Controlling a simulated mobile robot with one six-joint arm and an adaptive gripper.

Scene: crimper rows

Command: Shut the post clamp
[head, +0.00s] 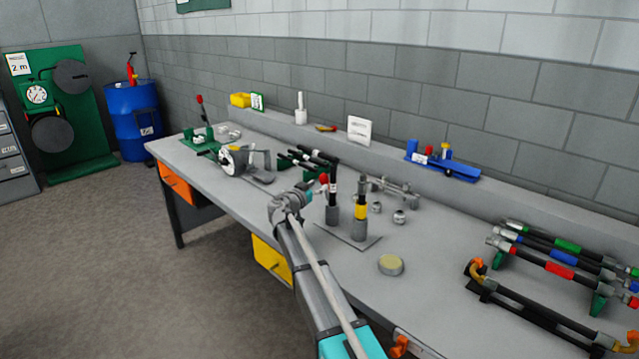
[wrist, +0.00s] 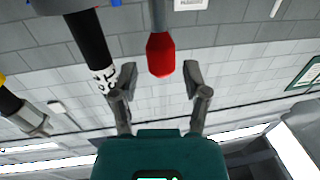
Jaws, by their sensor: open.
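My gripper (wrist: 160,84) is open in the wrist view, with a finger on each side. A red knob (wrist: 161,54) on a grey rod sits just beyond and between the fingertips, with no clear contact. In the head view the red knob (head: 323,179) shows beside the end of my arm, close to two upright posts. One post is black with a white label (head: 333,188); the other has a yellow band (head: 360,211). Both stand in grey sockets on a thin plate (head: 352,243). My arm hides much of the clamp, so its state is unclear.
The grey workbench (head: 430,270) holds a round tin (head: 390,265) in front and small metal fittings (head: 399,217) to the right. Hoses on green stands (head: 560,250) fill the right end. A gauge device (head: 240,160) stands to the left. A block wall runs behind.

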